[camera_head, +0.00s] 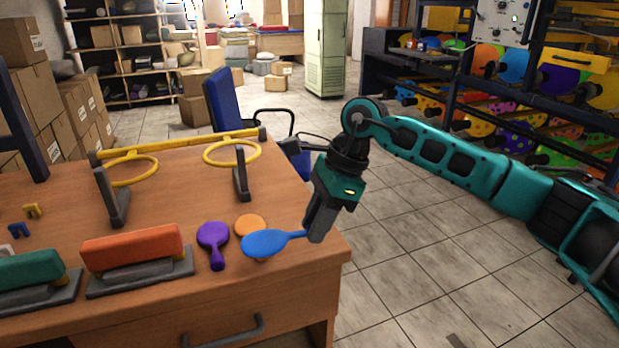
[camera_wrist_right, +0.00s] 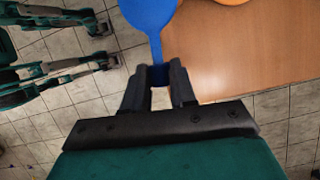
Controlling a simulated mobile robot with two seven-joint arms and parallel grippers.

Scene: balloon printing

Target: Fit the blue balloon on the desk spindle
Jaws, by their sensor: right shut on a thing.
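The blue balloon (camera_head: 268,242) is flat, with a round body and a narrow neck. My right gripper (camera_head: 312,232) is shut on its neck near the desk's right front corner, and the body points left over the desk (camera_head: 190,283). In the right wrist view the balloon (camera_wrist_right: 150,15) extends upward from between the fingers (camera_wrist_right: 160,78). An orange round piece (camera_head: 250,224) lies just behind it and is partly covered by it. I cannot clearly make out the desk spindle; the balloon may hide it. My left gripper is not in view.
A purple balloon (camera_head: 213,240) lies left of the blue one. Orange (camera_head: 132,247) and green (camera_head: 30,270) blocks on grey bases stand farther left. A yellow bar with rings (camera_head: 232,153) on grey supports (camera_head: 240,180) stands behind. A blue chair (camera_head: 224,98) is beyond the desk.

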